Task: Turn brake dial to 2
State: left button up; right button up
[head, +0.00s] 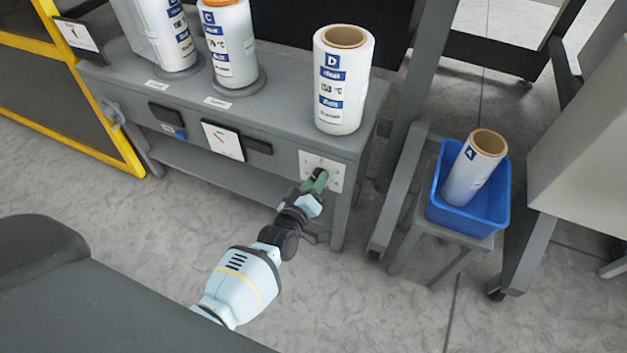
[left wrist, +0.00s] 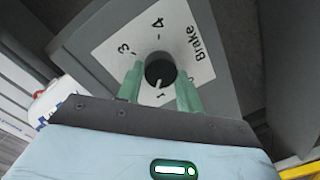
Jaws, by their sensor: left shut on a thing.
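The brake dial is a black round knob (left wrist: 160,70) on a white plate marked "Brake" (left wrist: 203,47) in the left wrist view. The 3 and 4 show on the plate; the 2 is not visible, the lower part being partly covered by my gripper. A small white mark shows at the knob's lower edge, near what looks like the 1; I cannot read the setting surely. In the head view the white plate (head: 333,167) is at the bench's right front. My left gripper (head: 316,181), with green fingers, is shut on the knob from both sides. My right gripper is not in view.
The grey bench (head: 277,117) carries film rolls, including roll D (head: 342,90) above the dial and roll C (head: 229,45). A white gauge (head: 223,140) is left of the dial. A blue bin (head: 489,207) with a roll stands on a stool at right.

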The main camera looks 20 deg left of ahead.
pick_arm(q)
jog(key=m+y, duration=0.1)
jog(key=m, duration=0.6)
jog(key=shift+d+p, duration=0.15)
jog(key=shift+p, duration=0.15)
jog(key=shift+m, duration=0.3)
jog(key=o, duration=1)
